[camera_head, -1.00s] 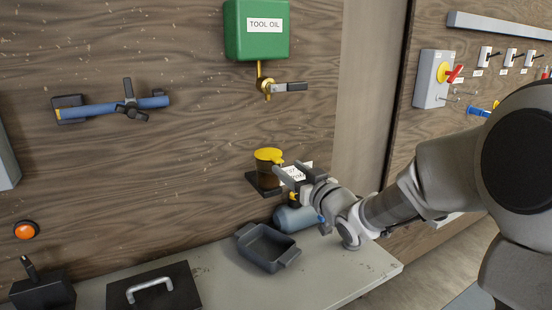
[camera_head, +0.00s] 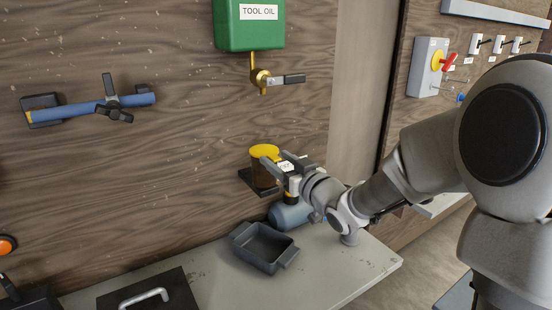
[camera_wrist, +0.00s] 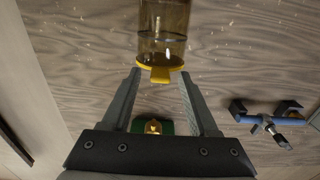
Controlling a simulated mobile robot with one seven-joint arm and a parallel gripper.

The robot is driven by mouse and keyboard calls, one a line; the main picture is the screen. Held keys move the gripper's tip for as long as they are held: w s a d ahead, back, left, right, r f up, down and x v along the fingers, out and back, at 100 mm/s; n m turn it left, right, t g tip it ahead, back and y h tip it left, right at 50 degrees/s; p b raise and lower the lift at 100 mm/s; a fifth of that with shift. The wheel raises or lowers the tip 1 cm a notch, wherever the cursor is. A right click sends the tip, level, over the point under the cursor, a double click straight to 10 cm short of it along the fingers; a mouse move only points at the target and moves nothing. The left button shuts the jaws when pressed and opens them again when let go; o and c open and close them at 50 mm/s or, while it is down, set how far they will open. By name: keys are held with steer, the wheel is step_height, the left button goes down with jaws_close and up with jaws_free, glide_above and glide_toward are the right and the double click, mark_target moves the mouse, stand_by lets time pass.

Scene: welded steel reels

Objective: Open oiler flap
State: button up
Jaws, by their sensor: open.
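The oiler is a dark, see-through amber cup (camera_head: 264,174) on a small black wall bracket, with a yellow flap (camera_head: 264,151) on top that looks closed. In the wrist view the flap (camera_wrist: 161,68) appears with its tab between my fingertips, and the cup (camera_wrist: 163,28) extends above it, so that view is upside down. My gripper (camera_head: 277,165) is open at the right front of the cup, level with its upper part. One finger partly covers the cup in the head view. I cannot tell whether the fingers touch the flap.
A green TOOL OIL tank (camera_head: 248,25) with a brass tap (camera_head: 262,79) hangs above. A grey tray (camera_head: 262,248) and a blue cylinder (camera_head: 288,216) are below on the bench (camera_head: 330,270). A blue bar with a black clamp (camera_head: 112,103) is on the wall at left.

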jaws_close()
stand_by(0.3)
stand_by(1.2)
